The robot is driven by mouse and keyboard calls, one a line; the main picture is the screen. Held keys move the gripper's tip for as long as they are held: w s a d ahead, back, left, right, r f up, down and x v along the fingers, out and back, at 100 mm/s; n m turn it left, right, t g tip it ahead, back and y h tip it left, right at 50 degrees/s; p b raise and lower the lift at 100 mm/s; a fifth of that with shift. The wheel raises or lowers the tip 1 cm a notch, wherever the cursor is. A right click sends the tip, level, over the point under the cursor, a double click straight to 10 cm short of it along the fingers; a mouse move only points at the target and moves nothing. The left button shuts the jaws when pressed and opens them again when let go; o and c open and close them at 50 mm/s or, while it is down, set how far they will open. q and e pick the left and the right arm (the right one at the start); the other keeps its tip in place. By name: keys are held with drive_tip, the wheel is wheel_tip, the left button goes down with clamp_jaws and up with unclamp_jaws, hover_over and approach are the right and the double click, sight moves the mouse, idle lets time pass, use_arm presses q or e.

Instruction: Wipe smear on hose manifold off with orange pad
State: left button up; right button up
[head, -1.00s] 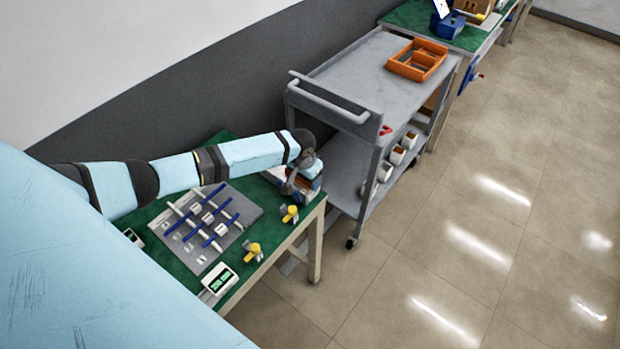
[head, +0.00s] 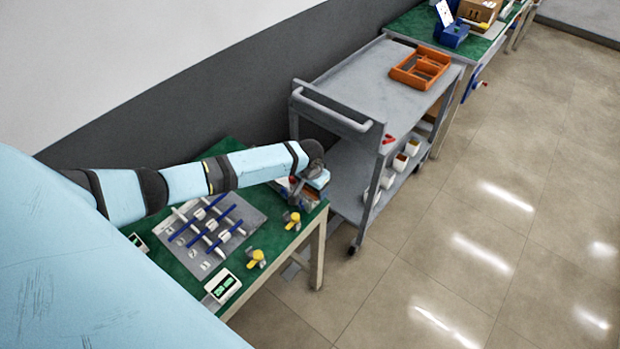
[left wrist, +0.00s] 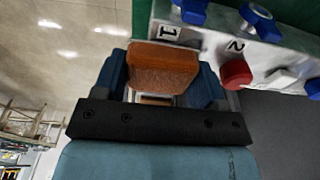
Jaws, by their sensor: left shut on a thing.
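My left gripper (left wrist: 160,76) has blue fingers shut on the orange pad (left wrist: 163,68), which looks like a rough orange-brown block in the left wrist view. Just beyond it is the hose manifold (left wrist: 202,42), a pale block with the labels 1 and 2, blue knobs and a red knob. The pad is close to the side marked 1; I cannot tell whether it touches. I cannot make out the smear. In the head view the left gripper (head: 315,180) is over the far right end of the green bench, largely covering the manifold. My right gripper is not in view.
On the green bench (head: 262,277) are a grey board (head: 192,262) with blue rods, yellow-topped fittings (head: 256,258) and a display (head: 222,286). A grey cart (head: 365,75) with an orange tray (head: 420,68) stands close beyond it. The floor at right is clear.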

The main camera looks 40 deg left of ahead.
use_arm(q)
drive_tip(key=shift+d, duration=0.1)
idle(0.3)
drive_tip(key=shift+w+a+f, duration=0.1)
drive_tip(key=shift+a, duration=1.1)
drive_tip(key=shift+d, duration=0.2)
drive_tip(key=shift+d+p, duration=0.5)
drive_tip(key=shift+d, duration=0.35)
drive_tip(key=shift+s+d+f, duration=0.1)
drive_tip(key=shift+s+d, duration=0.1)
drive_tip(key=shift+d, duration=0.05)
drive_tip(key=shift+a, duration=0.15)
drive_tip(key=shift+w+a, duration=0.1)
drive_tip(key=shift+a, duration=1.05)
drive_tip(key=shift+d+p, duration=0.1)
drive_tip(key=shift+p, duration=0.2)
